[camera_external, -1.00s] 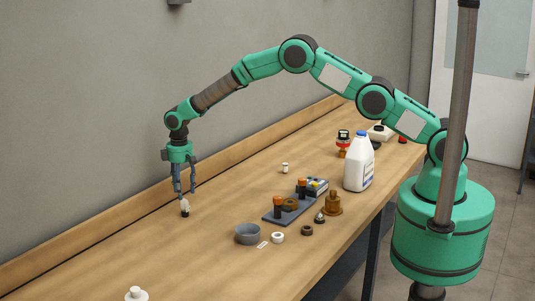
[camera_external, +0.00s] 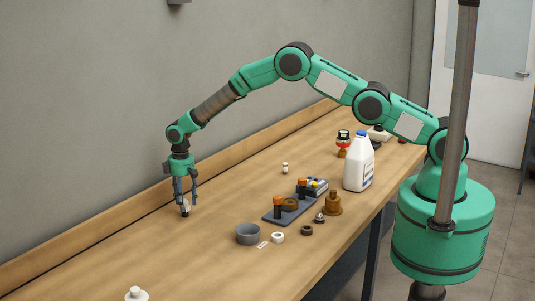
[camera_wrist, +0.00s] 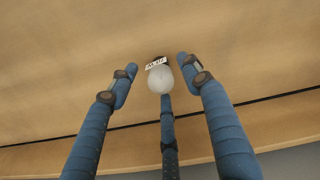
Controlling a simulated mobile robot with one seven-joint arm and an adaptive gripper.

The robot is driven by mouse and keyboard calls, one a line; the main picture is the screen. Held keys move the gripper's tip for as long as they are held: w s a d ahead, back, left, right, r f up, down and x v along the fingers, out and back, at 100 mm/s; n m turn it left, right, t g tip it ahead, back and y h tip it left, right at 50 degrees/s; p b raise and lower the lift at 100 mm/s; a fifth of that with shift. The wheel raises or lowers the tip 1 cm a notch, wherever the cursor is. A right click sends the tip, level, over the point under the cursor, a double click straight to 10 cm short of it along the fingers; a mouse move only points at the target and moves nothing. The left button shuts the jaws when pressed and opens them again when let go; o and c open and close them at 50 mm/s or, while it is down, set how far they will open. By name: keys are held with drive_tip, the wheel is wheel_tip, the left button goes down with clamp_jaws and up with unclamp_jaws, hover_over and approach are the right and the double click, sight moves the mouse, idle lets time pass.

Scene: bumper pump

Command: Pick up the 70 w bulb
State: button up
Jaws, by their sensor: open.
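Gaps show between the two side fingers and the bulb.
A grey bowl (camera_external: 248,234), a white ring (camera_external: 278,238) and a dark ring (camera_external: 307,230) lie to the right. A dark tray (camera_external: 270,217) with parts and a white jug (camera_external: 358,165) stand beyond. A white object (camera_external: 136,294) is at the front. Bench around the bulb is clear.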

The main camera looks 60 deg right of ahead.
sight(186, 199)
drive_tip(key=c, duration=1.2)
drive_tip(key=shift+o, duration=0.2)
drive_tip(key=shift+r, duration=0.15)
drive_tip(key=shift+r, duration=1.05)
drive_tip(key=shift+s+d+r, duration=0.1)
drive_tip(key=shift+s+r, duration=0.2)
drive_tip(key=shift+r, duration=0.35)
drive_tip(key=s+d+r+b, duration=0.1)
drive_tip(key=s+d, duration=0.3)
drive_tip(key=s, duration=1)
drive_tip(key=shift+s+r, duration=0.2)
drive_tip(key=shift+s, duration=0.15)
drive_tip(key=shift+d, duration=0.1)
